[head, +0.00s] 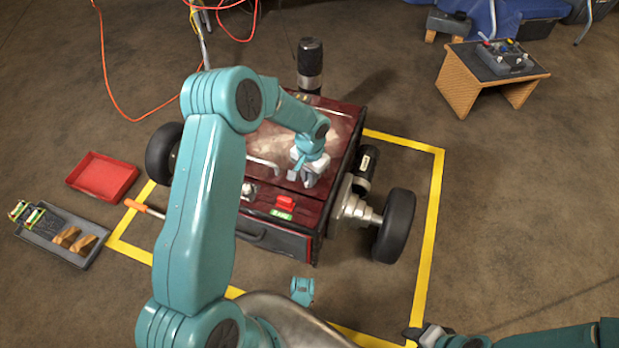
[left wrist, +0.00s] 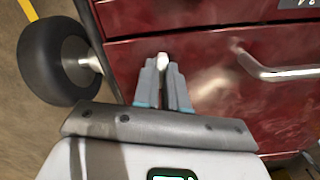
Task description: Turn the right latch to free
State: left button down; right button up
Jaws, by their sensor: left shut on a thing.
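A dark red wheeled cart (head: 325,112) stands inside the yellow floor frame. My left gripper (head: 308,176) is over the right part of its top, near the front. In the left wrist view its fingers (left wrist: 164,80) are shut on a small pale piece, the right latch (left wrist: 162,61), at a seam in the red panel. Only the latch's tip shows between the fingers; its turn angle cannot be told. In the head view the gripper hides it. My right gripper (head: 428,335) is low at the right, away from the cart; its fingers are unclear.
A bent metal handle (left wrist: 275,72) is beside the latch on the red panel. A red switch (head: 285,201) and green label (head: 281,213) are on the cart's front. A wheel (head: 394,226) sticks out right. A red tray (head: 103,176) and grey tray (head: 62,250) lie left.

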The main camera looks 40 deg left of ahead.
pick_arm(q)
jog(key=shift+n+b, duration=0.45)
jog(key=shift+n, duration=1.15)
jog(key=c, duration=1.2)
grip_release()
jog(key=r+p, duration=0.2)
jog(key=r, duration=0.3)
jog(key=r+p, duration=0.2)
jog(key=r, duration=0.4)
jog(key=r+p, duration=0.2)
jog(key=r, duration=0.3)
jog(key=shift+w+a+r, duration=0.1)
jog(key=shift+w+r, duration=0.1)
jog(key=shift+w, duration=0.1)
